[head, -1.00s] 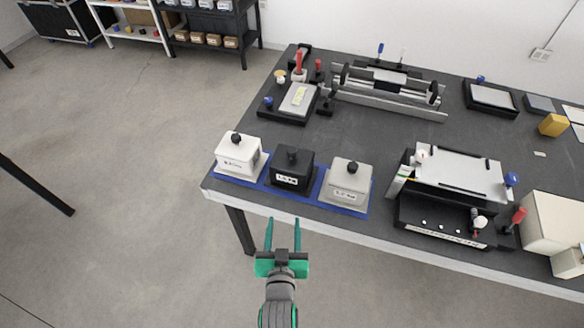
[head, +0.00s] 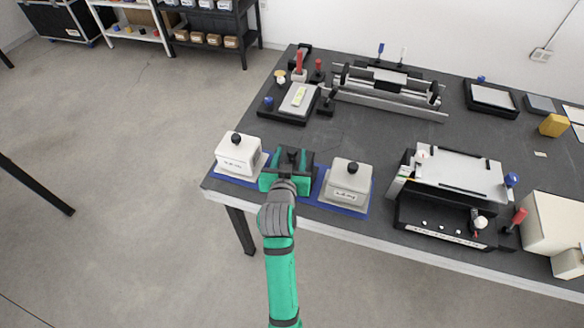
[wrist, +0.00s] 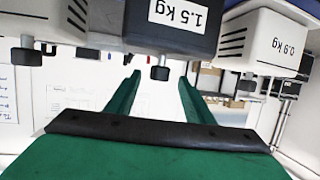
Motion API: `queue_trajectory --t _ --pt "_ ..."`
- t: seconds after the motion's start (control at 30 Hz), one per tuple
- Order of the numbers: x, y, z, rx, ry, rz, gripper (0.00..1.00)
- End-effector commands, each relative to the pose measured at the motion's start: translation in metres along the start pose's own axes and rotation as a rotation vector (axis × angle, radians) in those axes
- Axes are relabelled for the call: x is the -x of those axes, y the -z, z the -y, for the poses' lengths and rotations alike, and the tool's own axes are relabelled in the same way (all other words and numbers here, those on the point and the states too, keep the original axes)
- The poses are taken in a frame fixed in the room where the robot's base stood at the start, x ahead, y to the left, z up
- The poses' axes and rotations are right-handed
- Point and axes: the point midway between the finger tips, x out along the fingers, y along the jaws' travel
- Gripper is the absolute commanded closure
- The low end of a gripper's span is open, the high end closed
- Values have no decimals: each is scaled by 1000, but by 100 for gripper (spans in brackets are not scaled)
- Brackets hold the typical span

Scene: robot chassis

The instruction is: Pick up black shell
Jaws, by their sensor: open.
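The black shell (wrist: 130,24) shows at the top of the wrist view, upside down, with a white "1.5 kg" label and a round black knob (wrist: 160,72). In the head view my gripper (head: 290,160) is at the black shell and hides most of it. In the wrist view my gripper (wrist: 159,78) is open, with one green finger on each side of the knob in the picture. The fingers look apart from the knob, and I cannot tell the depth between them.
A white shell (head: 238,153) stands close on the left and a grey shell (head: 347,184) close on the right, both with black knobs. They stand on a blue mat (head: 335,206) at the table's front edge. A black fixture (head: 440,215) is further right.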

Motion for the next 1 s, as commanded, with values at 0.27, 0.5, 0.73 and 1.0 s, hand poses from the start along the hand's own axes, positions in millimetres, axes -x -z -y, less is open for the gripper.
queue_trajectory --t 0.27,0.5,0.73,1.0 --pt "-22 0 -1 0 -1 0 52" --pt "-54 -3 -3 1 -2 0 52" --pt "-71 -3 -1 0 0 0 52" --pt "-71 -3 -1 0 1 -1 66"
